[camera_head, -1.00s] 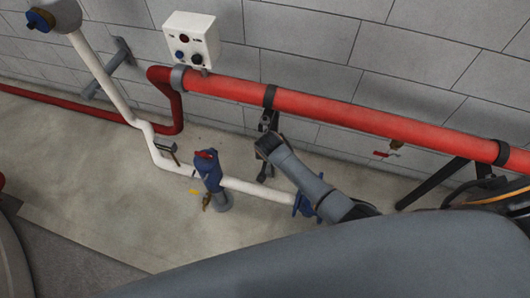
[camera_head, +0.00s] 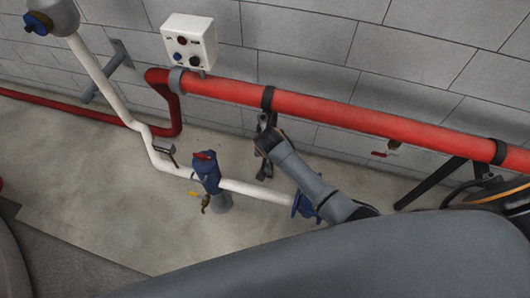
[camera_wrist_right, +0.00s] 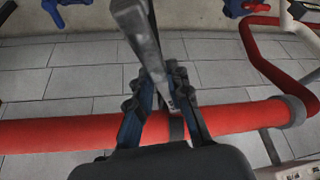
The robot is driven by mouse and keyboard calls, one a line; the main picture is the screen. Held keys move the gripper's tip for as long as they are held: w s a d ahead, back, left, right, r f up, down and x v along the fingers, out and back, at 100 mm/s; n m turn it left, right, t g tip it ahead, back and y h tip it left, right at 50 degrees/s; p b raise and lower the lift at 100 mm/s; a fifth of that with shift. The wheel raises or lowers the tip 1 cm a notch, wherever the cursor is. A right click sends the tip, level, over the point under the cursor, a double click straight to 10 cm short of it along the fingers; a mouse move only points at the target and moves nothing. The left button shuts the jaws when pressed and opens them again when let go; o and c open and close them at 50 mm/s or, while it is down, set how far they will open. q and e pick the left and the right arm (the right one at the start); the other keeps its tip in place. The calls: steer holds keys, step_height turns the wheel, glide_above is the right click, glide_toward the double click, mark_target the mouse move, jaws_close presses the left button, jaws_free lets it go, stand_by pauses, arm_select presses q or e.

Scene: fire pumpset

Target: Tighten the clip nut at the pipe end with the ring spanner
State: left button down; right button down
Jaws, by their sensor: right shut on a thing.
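My right gripper (camera_head: 265,136) is at the red pipe (camera_head: 345,116), just below the dark clip (camera_head: 268,98) around it. In the right wrist view, my right gripper (camera_wrist_right: 163,85) is shut on a grey bar, the ring spanner (camera_wrist_right: 140,30), which runs up and towards the camera. The red pipe (camera_wrist_right: 70,132) passes behind the fingers, and the dark clip (camera_wrist_right: 176,128) shows between them. The spanner's ring and the clip nut cannot be made out, nor whether they touch. My left gripper is in neither view.
A grey block wall (camera_head: 310,45) stands close behind the pipe, with a white control box (camera_head: 189,42) on it. A white pipe (camera_head: 255,191) with a blue valve (camera_head: 206,172) runs low in front. A small red-handled valve (camera_head: 385,153) hangs under the red pipe.

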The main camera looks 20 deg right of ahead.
steer(key=shift+r, duration=1.35)
steer(key=shift+w, duration=0.1)
